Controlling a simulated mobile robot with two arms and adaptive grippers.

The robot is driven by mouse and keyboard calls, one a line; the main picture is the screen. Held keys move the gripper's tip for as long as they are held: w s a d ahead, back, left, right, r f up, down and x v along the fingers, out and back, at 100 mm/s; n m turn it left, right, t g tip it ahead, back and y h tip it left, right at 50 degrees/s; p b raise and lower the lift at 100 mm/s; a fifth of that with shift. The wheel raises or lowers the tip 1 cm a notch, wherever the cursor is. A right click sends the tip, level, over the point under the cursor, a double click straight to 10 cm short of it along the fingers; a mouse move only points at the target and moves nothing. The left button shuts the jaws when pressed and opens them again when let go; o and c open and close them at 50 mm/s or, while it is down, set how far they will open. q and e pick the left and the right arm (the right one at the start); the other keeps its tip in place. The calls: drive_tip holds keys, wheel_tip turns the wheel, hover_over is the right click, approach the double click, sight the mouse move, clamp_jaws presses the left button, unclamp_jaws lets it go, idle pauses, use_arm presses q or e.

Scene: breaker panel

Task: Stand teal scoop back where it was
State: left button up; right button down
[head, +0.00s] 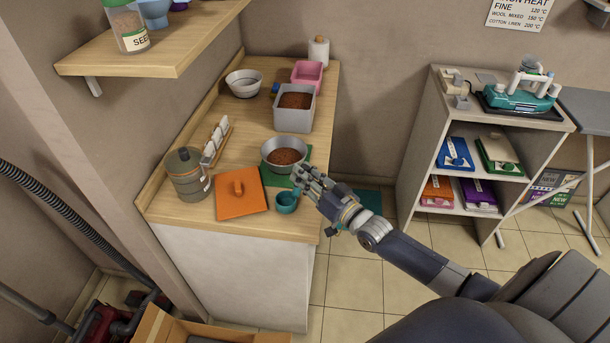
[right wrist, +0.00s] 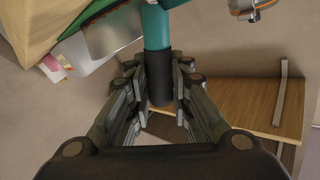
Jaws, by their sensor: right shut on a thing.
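The teal scoop (head: 286,203) shows in the head view at the front right of the wooden counter (head: 230,227), between an orange square board and the counter's right edge. My right gripper (head: 306,181) is shut on its handle. In the right wrist view the teal handle (right wrist: 156,28) has a dark lower part, which sits between the two fingers. In the head view the gripper hides most of the handle. I cannot tell whether the scoop's cup touches the counter. My left gripper is in neither view.
A round bowl of brown contents (head: 285,152) stands on a green mat (head: 299,181) just behind the scoop. The orange board (head: 240,203) and a grey canister (head: 186,177) are to the left. A grey bin (head: 294,117) stands further back. A wall shelf (head: 160,52) overhangs at upper left.

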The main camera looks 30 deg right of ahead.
drive_tip(key=shift+f, duration=0.2)
drive_tip(key=c, duration=1.5)
unclamp_jaws()
drive_tip(key=shift+o, duration=0.2)
drive_tip(key=shift+r, duration=0.2)
drive_tip(key=shift+s+f, duration=0.1)
drive_tip(key=shift+s, duration=0.2)
drive_tip(key=b+v, duration=0.1)
drive_tip(key=v, duration=1)
drive_tip(key=shift+s+b, duration=0.2)
drive_tip(key=shift+b, duration=0.15)
drive_tip(key=shift+d, duration=0.15)
